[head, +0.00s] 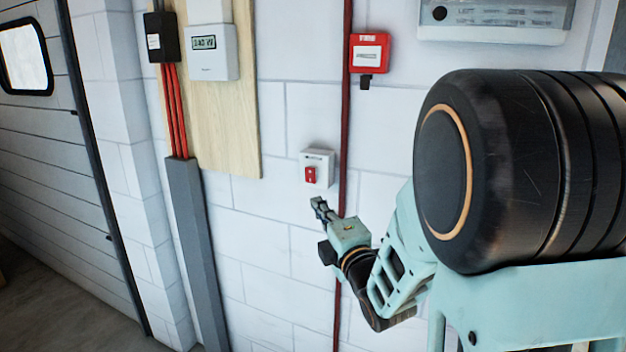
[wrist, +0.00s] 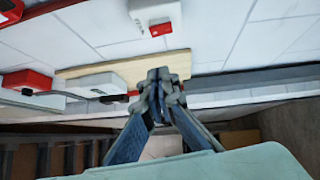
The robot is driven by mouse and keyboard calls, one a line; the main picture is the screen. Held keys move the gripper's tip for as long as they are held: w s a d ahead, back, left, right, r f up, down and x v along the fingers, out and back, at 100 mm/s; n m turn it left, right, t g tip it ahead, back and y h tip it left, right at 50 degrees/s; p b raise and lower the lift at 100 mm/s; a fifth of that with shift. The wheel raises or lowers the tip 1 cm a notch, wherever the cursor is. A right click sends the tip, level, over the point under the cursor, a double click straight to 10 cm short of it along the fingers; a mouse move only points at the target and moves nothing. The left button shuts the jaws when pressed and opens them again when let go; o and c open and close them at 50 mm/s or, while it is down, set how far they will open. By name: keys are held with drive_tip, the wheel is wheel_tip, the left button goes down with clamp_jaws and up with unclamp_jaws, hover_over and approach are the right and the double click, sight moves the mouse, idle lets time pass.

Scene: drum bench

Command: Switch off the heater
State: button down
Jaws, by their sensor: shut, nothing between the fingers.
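My gripper (head: 318,203) is shut and empty. In the head view its fingertips appear just below the switch box; whether they touch the wall or box I cannot tell. In the wrist view the shut fingertips (wrist: 160,76) appear below the box with a gap between. The rocker's position is too small to tell. No heater itself is recognisable.
A red call point (head: 369,53) hangs above right, beside a dark red vertical pipe (head: 346,110). A wooden board (head: 232,130) carries a white meter (head: 208,55). A grey conduit (head: 192,240) runs down at left, near a roller door (head: 50,170). Wall around the switch is clear.

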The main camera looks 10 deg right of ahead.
drive_tip(key=p, duration=0.2)
approach(306, 172)
drive_tip(key=w+a, duration=0.3)
drive_tip(key=shift+w+d+r, duration=0.3)
drive_tip(key=shift+w+d, duration=0.4)
drive_tip(key=shift+w, duration=0.15)
drive_tip(key=shift+w+d, duration=0.35)
drive_tip(key=shift+w, duration=0.1)
drive_tip(key=shift+r, duration=0.1)
drive_tip(key=shift+w+d+r+p, duration=0.15)
drive_tip(key=shift+w+p, duration=0.05)
drive_tip(key=shift+p, duration=0.1)
drive_tip(key=shift+s, duration=0.1)
